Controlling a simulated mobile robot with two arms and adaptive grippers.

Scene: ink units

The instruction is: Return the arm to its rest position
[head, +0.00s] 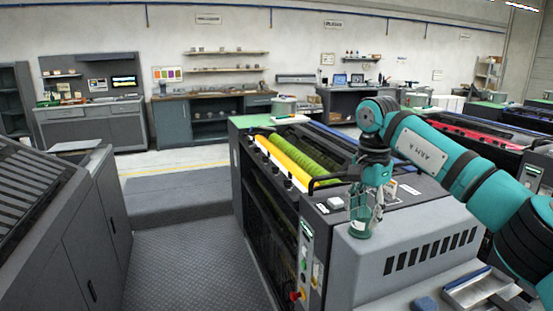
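My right arm, teal and grey, comes in from the right edge. Its gripper (363,226) points down over the near grey end of the printing unit. The fingers look small and partly see-through against the machine's cover, so I cannot tell whether they are open, shut or holding something. My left gripper is not in view.
The printing unit (432,222) with green and yellow rollers (304,155) fills the middle and right. A grey cabinet (62,235) stands left. The ribbed floor (190,262) between is clear.

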